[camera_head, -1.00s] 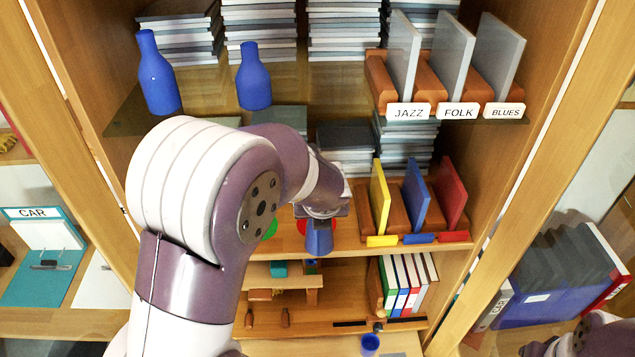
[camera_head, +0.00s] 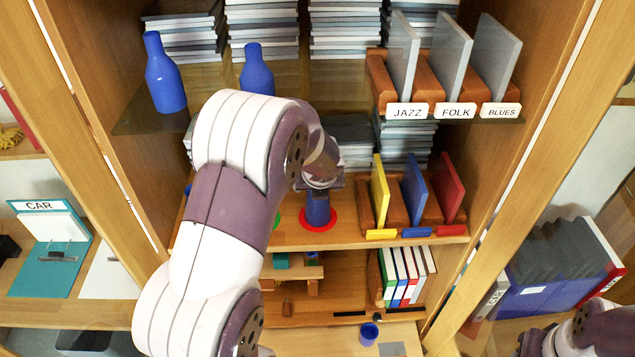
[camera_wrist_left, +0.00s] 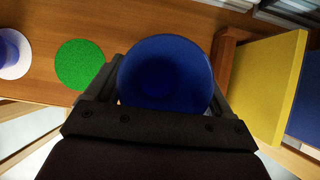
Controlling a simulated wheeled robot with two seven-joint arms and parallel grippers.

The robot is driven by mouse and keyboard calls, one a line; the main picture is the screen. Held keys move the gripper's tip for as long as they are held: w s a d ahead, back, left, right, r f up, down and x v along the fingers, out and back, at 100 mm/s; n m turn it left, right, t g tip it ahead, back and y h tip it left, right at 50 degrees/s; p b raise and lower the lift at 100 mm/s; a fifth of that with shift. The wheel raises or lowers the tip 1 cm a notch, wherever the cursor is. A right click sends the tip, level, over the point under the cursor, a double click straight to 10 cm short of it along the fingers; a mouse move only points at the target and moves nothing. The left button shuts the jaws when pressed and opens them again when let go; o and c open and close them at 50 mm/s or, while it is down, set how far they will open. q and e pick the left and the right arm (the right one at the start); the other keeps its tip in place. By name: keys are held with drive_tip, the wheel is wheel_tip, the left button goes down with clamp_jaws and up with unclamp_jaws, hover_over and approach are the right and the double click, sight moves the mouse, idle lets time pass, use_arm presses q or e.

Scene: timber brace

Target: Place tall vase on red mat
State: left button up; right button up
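The tall vase (camera_head: 318,211) is dark blue and stands upright over the red mat (camera_head: 333,221) on the middle shelf. A red ring shows around its base; I cannot tell whether it touches the mat. My left gripper (camera_head: 319,188) is at the vase's upper part, pointing down. In the left wrist view the round mouth of the vase (camera_wrist_left: 165,75) fills the space between the fingers, which look closed on its sides. The red mat is hidden there. Part of my right arm shows at the lower right, but its gripper is out of view.
A green mat (camera_wrist_left: 80,65) lies left of the vase, with a blue object (camera_wrist_left: 12,48) on a white mat beyond. Yellow (camera_head: 380,197), blue and red dividers stand close on the right. The upper shelf with blue bottles (camera_head: 164,80) overhangs. A blue cup (camera_head: 369,334) sits below.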

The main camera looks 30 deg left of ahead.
use_arm(q)
drive_tip(key=shift+o, duration=0.6)
drive_tip(key=shift+w, duration=0.15)
